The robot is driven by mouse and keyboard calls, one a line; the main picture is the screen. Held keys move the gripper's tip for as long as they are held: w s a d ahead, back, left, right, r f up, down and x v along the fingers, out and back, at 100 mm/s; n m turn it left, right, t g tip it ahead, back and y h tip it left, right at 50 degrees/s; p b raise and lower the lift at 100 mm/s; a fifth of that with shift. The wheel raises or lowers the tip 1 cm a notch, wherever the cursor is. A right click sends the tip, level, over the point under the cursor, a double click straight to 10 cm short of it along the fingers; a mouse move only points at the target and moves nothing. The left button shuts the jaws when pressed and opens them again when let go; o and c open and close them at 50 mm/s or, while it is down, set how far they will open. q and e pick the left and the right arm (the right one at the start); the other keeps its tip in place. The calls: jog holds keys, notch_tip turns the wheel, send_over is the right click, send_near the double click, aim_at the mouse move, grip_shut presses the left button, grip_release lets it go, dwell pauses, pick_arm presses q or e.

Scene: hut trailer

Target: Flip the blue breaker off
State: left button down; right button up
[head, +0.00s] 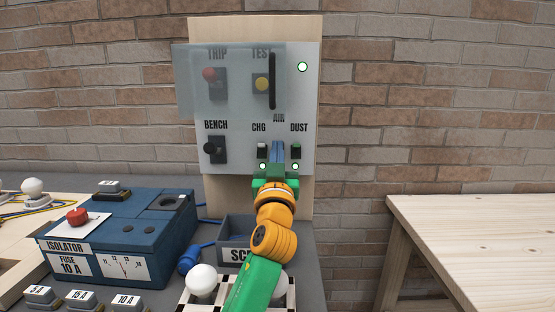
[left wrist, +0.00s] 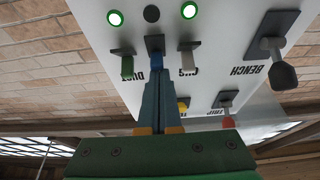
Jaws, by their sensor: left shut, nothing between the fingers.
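The blue breaker (left wrist: 156,61) shows in the left wrist view, in the middle of a row between a green switch (left wrist: 127,65) and a white switch (left wrist: 189,62). The lamp (left wrist: 151,13) in line with it is dark; the lamps on both sides glow green. In the head view my gripper covers the blue breaker under the AIR label. My left gripper (head: 277,150) is shut and empty, its tips right at the blue breaker; whether they touch cannot be told. In the left wrist view its fingers (left wrist: 157,82) point at the lever. My right gripper is not in view.
A translucent cover (head: 228,100) hangs over the TRIP and TEST switches on the panel (head: 305,110). The BENCH switch (head: 215,149) is at left. A blue isolator box (head: 120,235), a grey bin (head: 233,235) and white bulbs (head: 201,279) stand below. A wooden table (head: 480,225) is at right.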

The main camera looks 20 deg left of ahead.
pick_arm(q)
jog(key=shift+f, duration=0.1)
jog(key=s+d+b, duration=0.2)
jog(key=s+d, duration=0.1)
jog(key=s, duration=0.9)
jog(key=shift+s+d+f, duration=0.25)
jog(key=shift+d, duration=0.05)
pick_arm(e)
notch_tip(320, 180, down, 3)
